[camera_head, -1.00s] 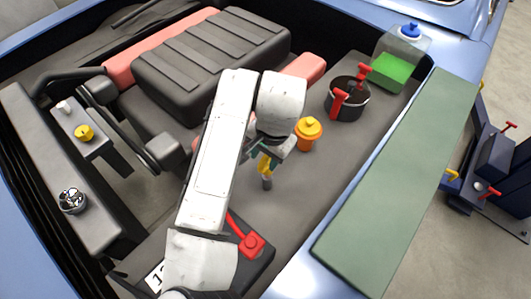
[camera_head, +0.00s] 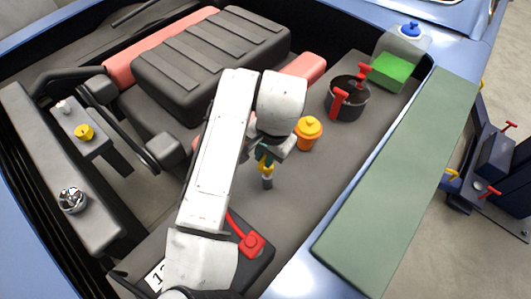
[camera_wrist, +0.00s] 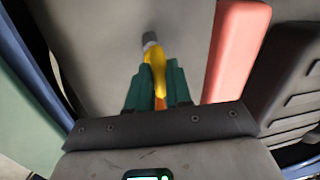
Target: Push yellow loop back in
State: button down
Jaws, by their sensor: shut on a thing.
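The yellow loop (camera_wrist: 155,68) sits between the green fingers of my gripper (camera_wrist: 158,88) in the wrist view, and they are shut on it. Its far end meets a short grey tube (camera_wrist: 150,38); I cannot tell how deep it sits. In the head view my gripper (camera_head: 264,155) is over the grey engine-bay surface, with a bit of the yellow loop (camera_head: 267,170) showing below the fingers. The grey tube (camera_head: 267,183) stands right beneath it. My arm hides part of the area to the left.
An orange cap (camera_head: 308,132) stands close to the right of my gripper. Behind it are a black pot with red handles (camera_head: 346,104) and a green-filled reservoir (camera_head: 393,72). A ribbed black cover (camera_head: 210,60) rises behind my arm. A red clamp (camera_head: 251,243) lies in front.

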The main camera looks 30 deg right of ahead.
jog(key=shift+f+b, duration=1.2)
jog(key=shift+f, duration=0.65)
jog(key=c, duration=1.1)
grip_release()
jog(key=shift+o, duration=0.2)
jog(key=shift+r, duration=0.1)
notch_tip(320, 180, up, 10)
jog(key=s, duration=0.1)
jog(key=shift+s+d+r+b, duration=0.2)
jog(key=shift+d+b, duration=0.1)
jog(key=shift+d, duration=0.05)
jog(key=shift+s, duration=0.1)
